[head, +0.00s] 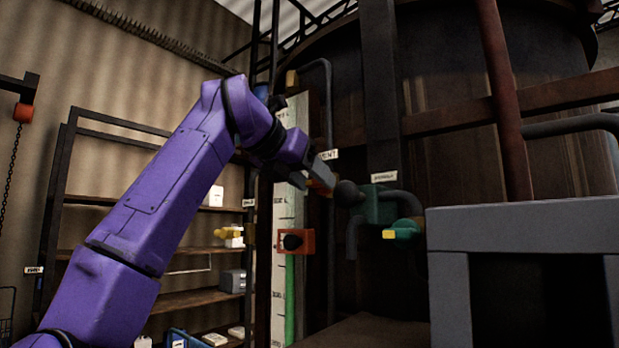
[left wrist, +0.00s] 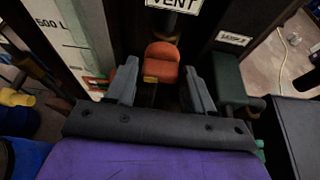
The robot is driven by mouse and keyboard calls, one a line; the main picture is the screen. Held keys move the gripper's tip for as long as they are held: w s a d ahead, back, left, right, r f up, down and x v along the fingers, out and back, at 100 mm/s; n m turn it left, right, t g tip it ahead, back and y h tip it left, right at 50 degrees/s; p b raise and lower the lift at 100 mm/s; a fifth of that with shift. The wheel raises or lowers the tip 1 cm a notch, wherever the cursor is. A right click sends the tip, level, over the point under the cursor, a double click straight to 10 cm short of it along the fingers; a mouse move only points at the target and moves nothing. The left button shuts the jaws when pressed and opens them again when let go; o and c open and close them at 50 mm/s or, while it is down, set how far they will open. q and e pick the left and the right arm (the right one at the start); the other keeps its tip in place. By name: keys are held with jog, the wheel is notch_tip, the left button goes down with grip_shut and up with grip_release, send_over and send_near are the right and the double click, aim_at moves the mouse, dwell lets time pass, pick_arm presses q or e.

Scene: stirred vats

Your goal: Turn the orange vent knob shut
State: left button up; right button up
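The orange vent knob (left wrist: 162,65) shows in the left wrist view, under a white VENT label (left wrist: 172,4). It lies between the two grey fingers of my left gripper (left wrist: 160,85). The fingers are apart, with a gap on each side of the knob, and I see no contact. In the head view my left gripper (head: 318,177) is at the vent fitting by the big vat, and only a bit of the orange knob (head: 320,190) shows behind the fingers. My right gripper is in neither view.
A green sample valve (head: 372,205) with a labelled plate sits just right of the vent. A grey block-like stand (head: 525,228) fills the lower right. Shelves (head: 190,253) stand behind on the left.

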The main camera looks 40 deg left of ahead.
pick_arm(q)
jog(key=shift+o, duration=0.9)
jog(key=shift+w, duration=0.1)
jog(key=shift+w+f, duration=0.1)
jog(key=v, duration=1)
jog(key=shift+s, duration=0.2)
jog(key=shift+w, duration=0.1)
jog(key=shift+d, duration=0.1)
